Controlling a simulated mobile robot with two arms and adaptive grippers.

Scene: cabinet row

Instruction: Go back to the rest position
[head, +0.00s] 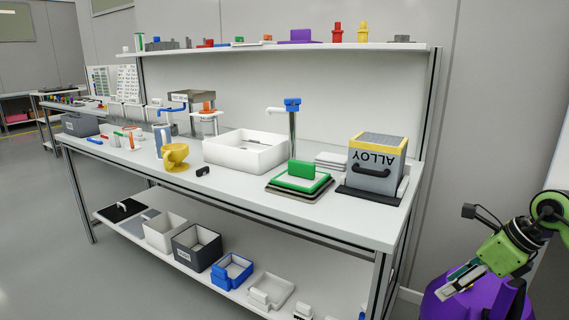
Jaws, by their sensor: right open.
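My right gripper (463,278) shows at the lower right, on the green arm that comes in from the right edge. It points down and to the left, is open, and nothing shows between its fingers. It is in front of the right end of the workbench (330,222) and apart from it. My left gripper is out of view.
The bench holds a grey ALLOY box (376,165), a green block (302,169) on a framed pad, a white bin (246,151) and a yellow cup (175,157). A lower shelf carries several bins, including a blue one (232,271). Open floor lies at the left.

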